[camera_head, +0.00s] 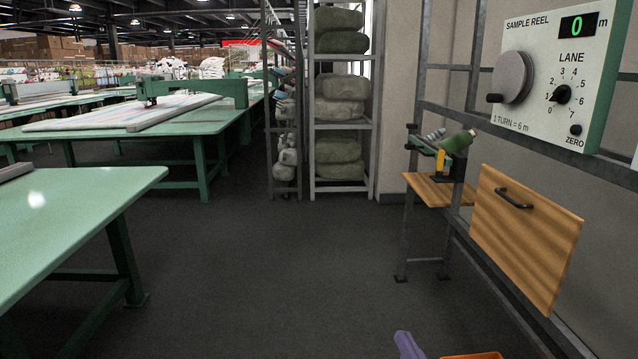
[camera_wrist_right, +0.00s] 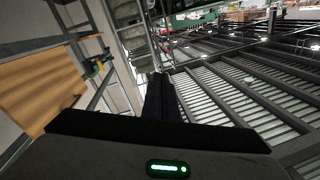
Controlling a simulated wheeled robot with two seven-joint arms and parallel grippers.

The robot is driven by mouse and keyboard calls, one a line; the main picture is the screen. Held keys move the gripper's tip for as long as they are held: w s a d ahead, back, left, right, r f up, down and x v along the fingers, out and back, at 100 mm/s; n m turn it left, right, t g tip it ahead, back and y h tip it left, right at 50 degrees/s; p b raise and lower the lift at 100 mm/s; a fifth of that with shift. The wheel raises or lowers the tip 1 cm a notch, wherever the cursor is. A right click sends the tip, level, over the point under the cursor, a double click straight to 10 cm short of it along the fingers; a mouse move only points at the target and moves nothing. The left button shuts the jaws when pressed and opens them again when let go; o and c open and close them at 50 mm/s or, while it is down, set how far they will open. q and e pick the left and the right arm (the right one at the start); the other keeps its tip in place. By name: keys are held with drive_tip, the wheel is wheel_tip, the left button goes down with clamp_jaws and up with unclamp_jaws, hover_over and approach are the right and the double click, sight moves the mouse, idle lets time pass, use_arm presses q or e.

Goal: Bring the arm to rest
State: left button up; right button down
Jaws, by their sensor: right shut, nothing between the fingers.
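My right gripper (camera_wrist_right: 160,85) shows in the right wrist view as dark fingers brought together, with nothing between them. It points out into open space, apart from any surface. Behind it are the wooden drawer front on the left and the ceiling beams on the right. In the head view I cannot make out the gripper clearly. A small lavender piece (camera_head: 407,346) and an orange edge (camera_head: 474,356) are cut off at the bottom; I cannot tell what they belong to. My left gripper is not in view.
A sample reel panel (camera_head: 548,78) reading 0 hangs at the right, above a wooden drawer front (camera_head: 522,235). A small wooden shelf (camera_head: 425,190) carries a green tool (camera_head: 457,142). A green table (camera_head: 75,205) stands at the left. The floor (camera_head: 270,270) between is clear.

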drive_tip(key=s+f+n+g+h, duration=0.1)
drive_tip(key=s+f+n+g, duration=0.3)
drive_tip(key=s+f, duration=2.2)
drive_tip(key=g, duration=0.5)
drive_tip(key=shift+d+n+g, duration=0.3)
drive_tip(key=shift+s+d+f, duration=0.1)
drive_tip(key=shift+s, duration=0.05)
